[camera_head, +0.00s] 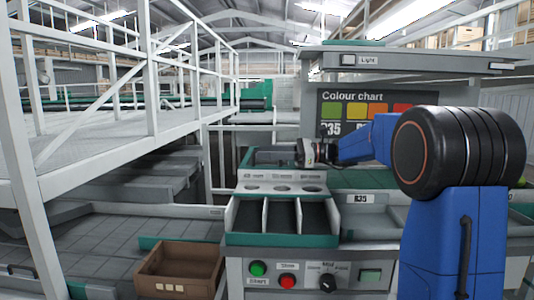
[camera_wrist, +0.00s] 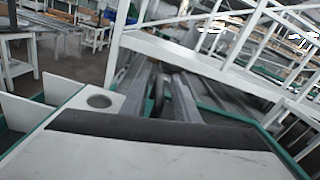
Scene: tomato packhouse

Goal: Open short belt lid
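My gripper (camera_head: 306,153) is at the rear of the bench, at the end of my blue arm, just behind the panel with round holes. Its fingertips cannot be made out clearly in the head view. A low grey piece with a dark top (camera_head: 274,157) lies just left of it; I cannot tell whether it is the short belt lid. In the wrist view a pale surface with a dark strip along its edge (camera_wrist: 165,130) fills the bottom; whether it is the lid is unclear. No grip on anything can be made out.
A tray with three compartments (camera_head: 232,217) sits in front of the holed panel (camera_head: 283,187). Below are a green button (camera_head: 257,268) and a red button (camera_head: 287,281). A brown crate (camera_head: 180,272) stands lower left. White railings rise at left; a colour chart board (camera_head: 350,97) stands behind.

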